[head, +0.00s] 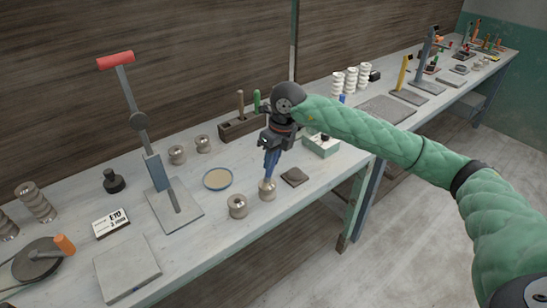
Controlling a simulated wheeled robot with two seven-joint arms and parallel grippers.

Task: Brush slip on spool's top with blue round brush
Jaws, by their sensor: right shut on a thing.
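My right gripper (274,143) is shut on the blue brush (271,162), which points down. The brush's lower end is at the top of a small beige spool (267,192); I cannot tell for sure whether the bristles touch it. Another similar spool (238,206) stands just to its left. A shallow dish (218,179) with a blue rim and tan contents, which looks like the slip, lies behind and left of the spools. My left gripper is not in view.
A press with a red handle (115,60) stands left of the dish. A dark wooden brush block (238,127) is behind my gripper. A dark square pad (294,177) and a green box (321,146) lie to the right. The table's front edge is close.

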